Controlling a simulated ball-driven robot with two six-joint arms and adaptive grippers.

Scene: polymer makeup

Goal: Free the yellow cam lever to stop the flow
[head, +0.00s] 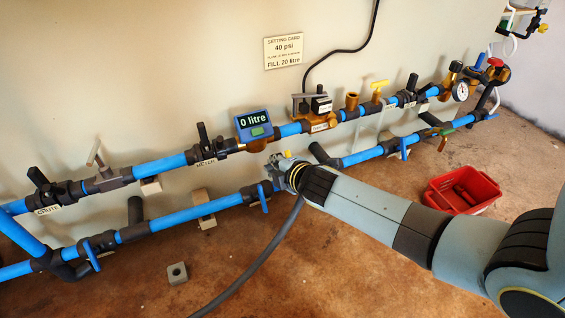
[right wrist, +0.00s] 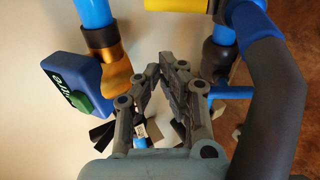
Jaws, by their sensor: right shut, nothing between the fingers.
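In the right wrist view, a yellow part (right wrist: 190,6) is cut off by the top edge, beside a blue elbow (right wrist: 254,18) on a thick grey hose (right wrist: 272,110). I cannot tell whether it is the cam lever or which way it lies. In the head view, a small yellow piece (head: 288,153) shows just beyond my right gripper. My right gripper (head: 274,165) is at the lower blue pipe, its fingers (right wrist: 166,68) shut and empty, apart from the yellow part in the wrist view. My arm hides much of the hose coupling. My left gripper is not in view.
The blue meter (head: 253,125) on the upper pipe reads 0 litre. The grey hose (head: 262,262) runs down to the floor. A red crate (head: 483,187) and a small grey block (head: 177,273) lie on the floor.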

